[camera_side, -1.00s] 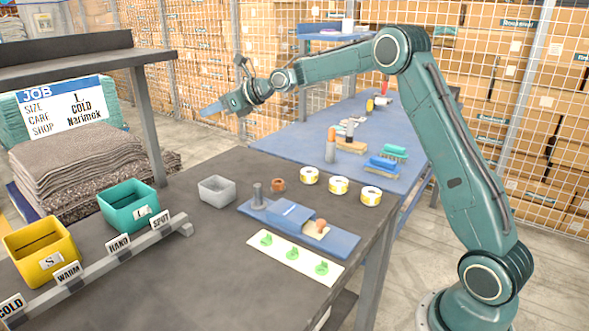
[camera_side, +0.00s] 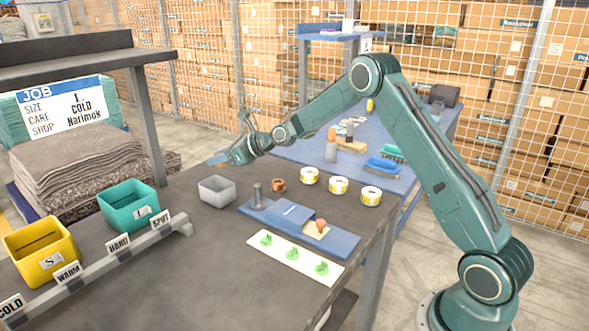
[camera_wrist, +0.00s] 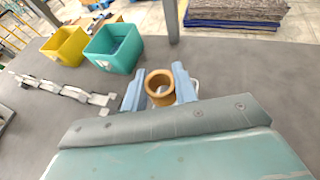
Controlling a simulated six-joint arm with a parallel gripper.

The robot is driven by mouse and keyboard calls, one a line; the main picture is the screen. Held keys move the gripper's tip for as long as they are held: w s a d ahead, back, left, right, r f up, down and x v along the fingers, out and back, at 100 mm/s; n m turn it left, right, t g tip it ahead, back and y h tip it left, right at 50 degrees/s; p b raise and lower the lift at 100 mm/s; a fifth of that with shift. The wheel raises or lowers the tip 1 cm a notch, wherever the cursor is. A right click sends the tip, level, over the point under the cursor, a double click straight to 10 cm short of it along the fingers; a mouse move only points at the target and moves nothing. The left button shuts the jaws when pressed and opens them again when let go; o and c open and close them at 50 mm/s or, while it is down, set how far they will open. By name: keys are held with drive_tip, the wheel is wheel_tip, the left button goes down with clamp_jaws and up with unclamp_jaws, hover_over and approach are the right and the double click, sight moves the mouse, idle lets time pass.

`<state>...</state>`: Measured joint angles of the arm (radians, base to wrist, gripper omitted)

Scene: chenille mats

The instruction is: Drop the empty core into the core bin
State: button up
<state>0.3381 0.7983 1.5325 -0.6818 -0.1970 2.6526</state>
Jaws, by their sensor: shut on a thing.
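My gripper (camera_side: 216,160) is shut on the empty core (camera_wrist: 160,98), a brown open ring between its two blue fingers in the wrist view. In the side view the held core is too small to make out clearly. The fingers are above the table, just above the grey open-topped bin (camera_side: 203,195) in the picture. That bin looks like the core bin. In the wrist view only a pale edge of it shows beside and behind the fingers; most of it is hidden.
A second brown ring (camera_side: 278,185) stands near several white-and-yellow rolls (camera_side: 310,176). A blue fixture (camera_side: 340,243) with a grey post lies in front. A teal bin (camera_side: 129,215), a yellow bin (camera_side: 40,262) and a labelled rail (camera_side: 130,250) stand left.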

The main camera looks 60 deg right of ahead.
drive_tip(key=shift+f, duration=0.95)
drive_tip(key=shift+f, duration=2.15)
drive_tip(key=shift+f, duration=0.15)
drive_tip(key=shift+f, duration=0.1)
